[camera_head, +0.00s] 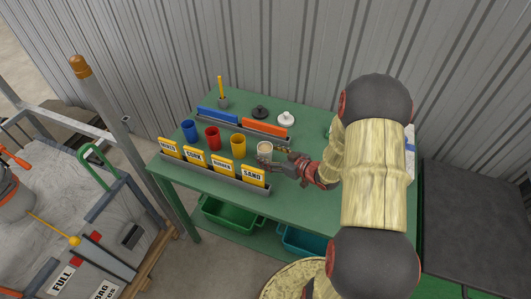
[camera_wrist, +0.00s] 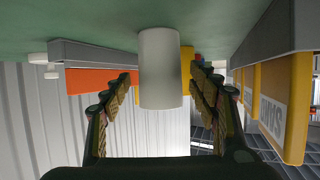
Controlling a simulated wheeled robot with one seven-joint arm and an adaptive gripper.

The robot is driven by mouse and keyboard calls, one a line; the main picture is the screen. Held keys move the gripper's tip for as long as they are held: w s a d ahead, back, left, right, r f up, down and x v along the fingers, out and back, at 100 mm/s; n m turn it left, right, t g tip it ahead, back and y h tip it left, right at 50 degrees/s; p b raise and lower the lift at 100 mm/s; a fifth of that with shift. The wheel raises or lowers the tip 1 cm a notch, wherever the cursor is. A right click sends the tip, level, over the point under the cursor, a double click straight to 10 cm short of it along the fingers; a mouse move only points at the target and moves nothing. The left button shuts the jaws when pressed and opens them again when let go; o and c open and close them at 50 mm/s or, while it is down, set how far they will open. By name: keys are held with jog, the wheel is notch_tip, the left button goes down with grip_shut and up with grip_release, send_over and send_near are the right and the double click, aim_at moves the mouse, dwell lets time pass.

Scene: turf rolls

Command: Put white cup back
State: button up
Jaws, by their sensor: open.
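The white cup (camera_head: 265,150) stands upright at the right end of a row of cups, behind the yellow SAND card (camera_head: 253,176). In the wrist view, which looks upside down, the white cup (camera_wrist: 160,70) is between the two fingers, with its base at the green table top. My gripper (camera_head: 277,158) is low over the table with its fingers around the cup. In the wrist view my gripper (camera_wrist: 162,80) is open, with visible gaps between both fingers and the cup.
A yellow cup (camera_head: 238,146), a red cup (camera_head: 212,138) and a blue cup (camera_head: 190,130) stand left of the white cup. A grey rail (camera_head: 215,178) with yellow cards runs in front. An orange block (camera_head: 264,127) sits behind. The green table (camera_head: 300,203) is clear at front right.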

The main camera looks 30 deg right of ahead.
jog(key=p+v, duration=0.2)
jog(key=v, duration=0.7)
jog(key=w+d+r+g+h, duration=0.1)
jog(key=w+d+r+h, duration=0.25)
jog(key=r, duration=0.35)
notch_tip(320, 180, up, 11)
jog(key=a+m+g+h, duration=0.2)
jog(key=h, duration=0.2)
jog(key=s+a+r+g+y, duration=0.2)
jog(key=s+a+r, duration=0.2)
jog(key=s+a, duration=0.6)
jog(key=s+a+r+m+g+y, duration=0.1)
jog(key=s+a+r, duration=0.3)
jog(key=s+a, duration=0.7)
jog(key=shift+r+g+y, duration=0.2)
jog(key=shift+g+y, duration=0.25)
jog(key=shift+g, duration=0.15)
jog(key=shift+s+f, duration=0.1)
jog(key=shift+s, duration=0.05)
